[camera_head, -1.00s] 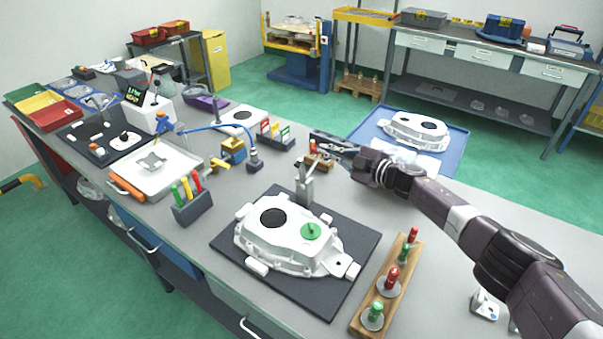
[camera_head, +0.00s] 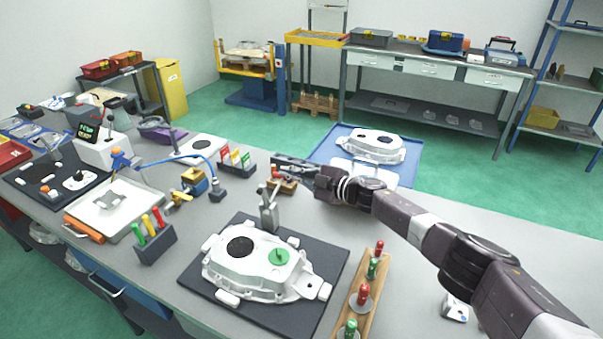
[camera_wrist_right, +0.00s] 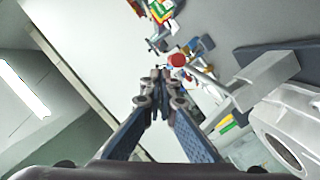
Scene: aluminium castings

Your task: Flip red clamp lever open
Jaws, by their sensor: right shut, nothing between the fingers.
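The clamp (camera_head: 269,213) stands at the back edge of the dark mat. Its lever slants up to a red tip (camera_head: 276,175). In the right wrist view the red tip (camera_wrist_right: 178,60) shows round, just past and slightly right of my fingertips, with a grey clamp arm (camera_wrist_right: 265,82) to the right. My right gripper (camera_head: 275,161) reaches in from the right, its fingers level and pointing left, close behind the red tip. It is shut and empty; its fingertips (camera_wrist_right: 160,75) are together. I cannot tell whether they touch the lever. My left gripper is out of view.
A white casting (camera_head: 255,268) with black and green discs lies on the dark mat (camera_head: 205,290). A wooden rack (camera_head: 345,325) with red and green plugs is to its right. A wooden block (camera_head: 285,187) and a bin (camera_head: 237,163) with coloured handles stand near the clamp.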

